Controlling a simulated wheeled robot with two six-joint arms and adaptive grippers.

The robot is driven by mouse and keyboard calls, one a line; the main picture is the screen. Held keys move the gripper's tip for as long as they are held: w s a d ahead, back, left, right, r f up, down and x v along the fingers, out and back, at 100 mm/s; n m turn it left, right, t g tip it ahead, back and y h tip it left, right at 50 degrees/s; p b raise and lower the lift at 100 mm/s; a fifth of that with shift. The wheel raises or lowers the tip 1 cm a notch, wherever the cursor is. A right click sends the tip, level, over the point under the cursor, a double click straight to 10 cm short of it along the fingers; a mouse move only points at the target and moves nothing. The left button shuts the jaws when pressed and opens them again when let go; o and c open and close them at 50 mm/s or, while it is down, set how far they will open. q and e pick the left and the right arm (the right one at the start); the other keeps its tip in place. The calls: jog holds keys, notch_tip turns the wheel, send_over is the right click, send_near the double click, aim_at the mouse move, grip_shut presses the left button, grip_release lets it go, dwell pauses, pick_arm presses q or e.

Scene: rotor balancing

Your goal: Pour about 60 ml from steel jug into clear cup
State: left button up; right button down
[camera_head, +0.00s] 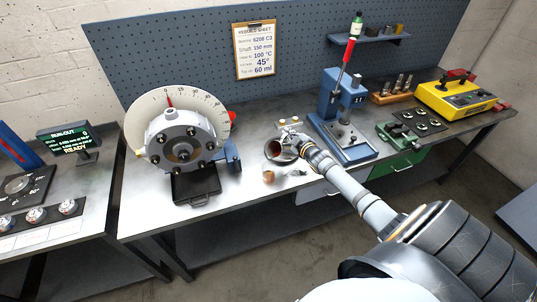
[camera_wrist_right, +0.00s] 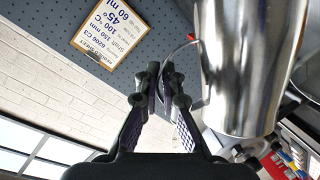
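The steel jug (camera_head: 280,151) is tilted over the bench, its dark round opening facing the head camera. My right gripper (camera_head: 306,147) is beside it and looks shut on its handle. In the right wrist view, the fingers (camera_wrist_right: 164,84) are close together at the jug's thin handle, and the shiny jug body (camera_wrist_right: 245,75) fills the right of the picture. A small cup (camera_head: 268,177) with a brownish look stands on the bench just below and left of the jug. Its fill level is too small to read. My left gripper is out of view.
A rotor stand with a dial (camera_head: 180,140) is left of the jug. A blue press (camera_head: 340,115) stands to the right, near a green vise (camera_head: 400,135) and a yellow control box (camera_head: 455,97). A rebuild sheet (camera_head: 255,51) reading "Top up 60 ml" hangs behind.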

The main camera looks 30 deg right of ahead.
aim_at(286, 133)
jog(key=b, duration=0.4)
jog(key=shift+s+a+n+b, duration=0.1)
jog(key=shift+a+n+b, duration=0.2)
jog(key=shift+b, duration=0.1)
jog(key=shift+r, duration=0.4)
jog(key=n+b, duration=0.1)
jog(key=b, duration=0.2)
jog(key=shift+a+r+t, duration=0.25)
jog(key=shift+a+t, duration=0.15)
jog(key=shift+s+a+r+h, duration=0.1)
jog(key=shift+r+h, duration=0.3)
jog(key=shift+r, duration=0.25)
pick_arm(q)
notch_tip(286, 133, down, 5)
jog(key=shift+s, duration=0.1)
pick_arm(e)
jog(key=shift+a, duration=0.1)
pick_arm(q)
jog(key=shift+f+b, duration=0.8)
jog(key=shift+b, duration=0.1)
pick_arm(e)
jog(key=shift+s+a+r+n, duration=0.15)
jog(key=shift+a+r+n, duration=0.5)
jog(key=shift+n, duration=0.25)
